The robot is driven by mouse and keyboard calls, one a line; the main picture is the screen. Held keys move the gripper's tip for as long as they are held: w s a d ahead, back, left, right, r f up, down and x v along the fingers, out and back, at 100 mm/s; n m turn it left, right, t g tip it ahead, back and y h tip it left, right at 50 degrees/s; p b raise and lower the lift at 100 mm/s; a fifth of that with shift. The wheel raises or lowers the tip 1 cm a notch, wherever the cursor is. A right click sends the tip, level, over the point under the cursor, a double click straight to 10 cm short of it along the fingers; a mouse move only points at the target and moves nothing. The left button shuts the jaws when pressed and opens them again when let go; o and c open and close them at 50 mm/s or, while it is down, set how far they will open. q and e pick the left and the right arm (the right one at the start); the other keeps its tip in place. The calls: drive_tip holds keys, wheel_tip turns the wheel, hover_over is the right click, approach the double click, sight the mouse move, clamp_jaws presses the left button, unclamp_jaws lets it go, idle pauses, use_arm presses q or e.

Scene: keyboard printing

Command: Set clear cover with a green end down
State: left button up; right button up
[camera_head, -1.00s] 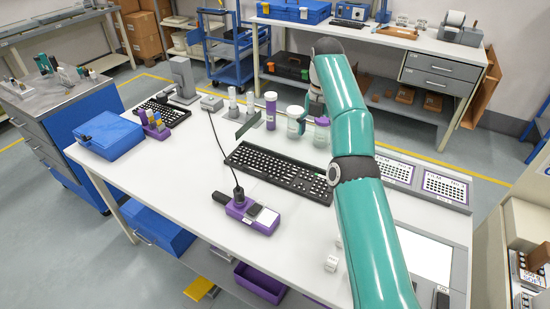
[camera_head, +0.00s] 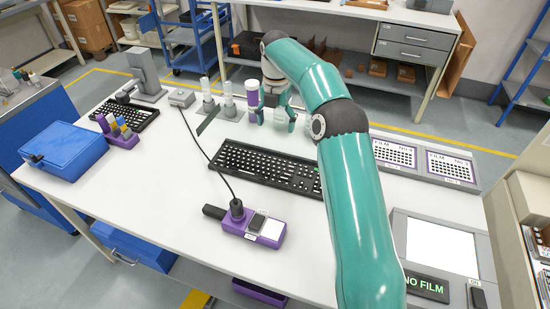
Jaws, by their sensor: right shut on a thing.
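My right gripper (camera_head: 277,118) is at the back of the white worktable. It has teal fingers and reaches in at the end of my teal right arm. It is shut around a small pale, clear-looking piece (camera_head: 279,114), which I take to be the clear cover. The fingers partly hide the piece, and I cannot make out a green end or whether it touches the table. My left gripper is not in view.
A black keyboard (camera_head: 262,165) lies in front of the gripper. White-topped posts (camera_head: 228,100) stand left of it. A purple device (camera_head: 252,226) with a black cable lies nearer. Film trays (camera_head: 395,153) and a "NO FILM" panel (camera_head: 428,285) are at the right.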

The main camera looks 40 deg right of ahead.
wheel_tip(320, 180, down, 12)
drive_tip(key=shift+r, duration=0.1)
idle(0.4)
drive_tip(key=shift+f, duration=0.55)
drive_tip(key=shift+f, duration=0.1)
drive_tip(key=o, duration=1.4)
